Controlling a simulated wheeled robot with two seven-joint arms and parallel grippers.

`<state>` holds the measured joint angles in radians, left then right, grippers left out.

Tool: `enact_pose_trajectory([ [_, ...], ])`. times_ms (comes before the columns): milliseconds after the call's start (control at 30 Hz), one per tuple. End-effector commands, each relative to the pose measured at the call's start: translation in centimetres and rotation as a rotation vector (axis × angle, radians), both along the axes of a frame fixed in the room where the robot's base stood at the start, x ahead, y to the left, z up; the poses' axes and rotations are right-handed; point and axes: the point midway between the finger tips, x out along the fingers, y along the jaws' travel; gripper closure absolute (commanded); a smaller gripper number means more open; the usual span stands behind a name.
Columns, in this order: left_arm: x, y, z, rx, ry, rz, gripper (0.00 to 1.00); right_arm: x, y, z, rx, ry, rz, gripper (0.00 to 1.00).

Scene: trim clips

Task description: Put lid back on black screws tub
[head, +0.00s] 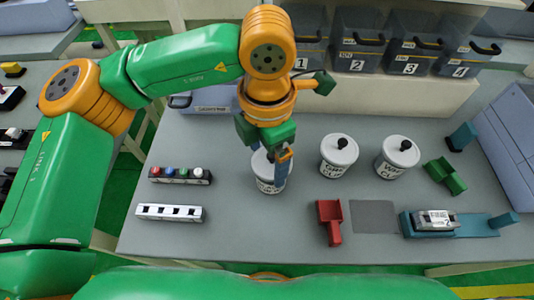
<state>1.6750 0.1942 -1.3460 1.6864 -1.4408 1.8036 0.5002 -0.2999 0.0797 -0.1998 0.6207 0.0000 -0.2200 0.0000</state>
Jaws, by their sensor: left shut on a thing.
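A white tub (268,184) with dark lettering, too small to read surely, stands upright on the grey table, left of two similar tubs. My left gripper (272,158) comes down from above at this tub and is shut on what looks like its white lid (257,162). The fingers hide the knob and much of the top. I cannot tell whether the lid rests on the rim or is held just above it. My right gripper is out of view.
Two tubs with white lids and black knobs, a middle one (338,155) and a right one (397,157), stand close by. A red scoop-like piece (329,221), a green piece (445,176) and a teal fixture (478,224) lie right. A rack with coloured knobs (180,175) and a white strip (170,212) lie left. Numbered bins (358,45) stand behind.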

Motion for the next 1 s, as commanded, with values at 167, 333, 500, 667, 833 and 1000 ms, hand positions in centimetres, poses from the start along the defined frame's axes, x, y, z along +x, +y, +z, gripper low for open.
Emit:
enact_pose_trajectory([
  [167, -0.01, -0.01, 0.03, 0.000, 0.000, 0.000, 0.59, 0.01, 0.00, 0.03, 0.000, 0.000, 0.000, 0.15],
  [333, -0.01, -0.02, 0.02, -0.001, 0.001, 0.000, 0.59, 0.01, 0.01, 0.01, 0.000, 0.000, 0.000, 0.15],
  [500, -0.02, -0.01, -0.11, -0.001, 0.001, 0.000, 0.59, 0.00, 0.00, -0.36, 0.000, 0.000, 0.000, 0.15],
  [667, -0.02, -0.01, -0.02, -0.001, 0.002, 0.000, 0.59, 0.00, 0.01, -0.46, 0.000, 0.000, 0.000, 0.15],
  [833, -0.02, -0.01, 0.01, -0.001, 0.001, 0.000, 0.59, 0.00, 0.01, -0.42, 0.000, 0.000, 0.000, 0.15],
  [1000, -0.02, -0.01, -0.01, -0.001, 0.001, 0.000, 0.59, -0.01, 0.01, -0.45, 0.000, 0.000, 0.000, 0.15],
])
